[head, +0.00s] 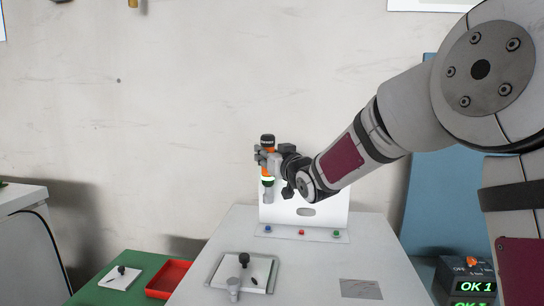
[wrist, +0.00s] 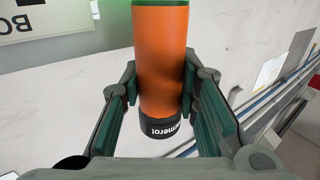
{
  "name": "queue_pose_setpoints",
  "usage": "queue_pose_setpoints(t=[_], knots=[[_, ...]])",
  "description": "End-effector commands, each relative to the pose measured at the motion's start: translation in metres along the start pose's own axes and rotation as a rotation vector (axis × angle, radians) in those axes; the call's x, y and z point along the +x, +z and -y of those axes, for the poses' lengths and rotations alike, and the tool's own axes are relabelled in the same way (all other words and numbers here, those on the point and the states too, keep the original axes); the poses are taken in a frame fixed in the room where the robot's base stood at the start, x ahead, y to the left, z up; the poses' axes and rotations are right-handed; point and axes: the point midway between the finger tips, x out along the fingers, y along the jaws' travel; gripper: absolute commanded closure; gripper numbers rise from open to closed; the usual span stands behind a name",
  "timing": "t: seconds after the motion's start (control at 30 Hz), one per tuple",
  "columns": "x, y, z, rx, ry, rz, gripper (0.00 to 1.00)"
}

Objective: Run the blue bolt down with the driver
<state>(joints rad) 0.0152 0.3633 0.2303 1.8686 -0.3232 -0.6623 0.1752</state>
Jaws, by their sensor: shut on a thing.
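My gripper (head: 265,157) is shut on the driver (head: 268,142), an orange tool with a black cap, a glowing green ring and a grey nose. The driver is upright with its nose down. In the wrist view its orange body (wrist: 161,60) sits between my two finger pads (wrist: 160,95). The blue bolt (head: 268,229) is at the left of a pale strip (head: 318,237) on the table. In the head view the driver's nose lines up above it with a visible gap. I cannot tell the depth between them.
A red bolt (head: 301,232) and a green bolt (head: 336,233) sit farther right on the strip. A white upright panel (head: 335,205) stands behind. A tray (head: 213,270) with a dark-knobbed item and a grey cup (head: 233,288) are in front. A red bin (head: 167,279) is at left.

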Motion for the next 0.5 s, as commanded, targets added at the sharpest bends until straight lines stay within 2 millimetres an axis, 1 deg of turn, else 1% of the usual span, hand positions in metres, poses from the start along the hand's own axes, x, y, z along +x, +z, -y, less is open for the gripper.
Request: queue_pose_setpoints(t=[0.07,0.17,0.5], knots=[[0.000,-0.002,0.000,0.000,-0.001,-0.004,1.00],[0.000,0.002,0.000,0.000,-0.001,-0.002,1.00],[0.001,0.030,-0.001,0.001,0.000,-0.002,1.00]])
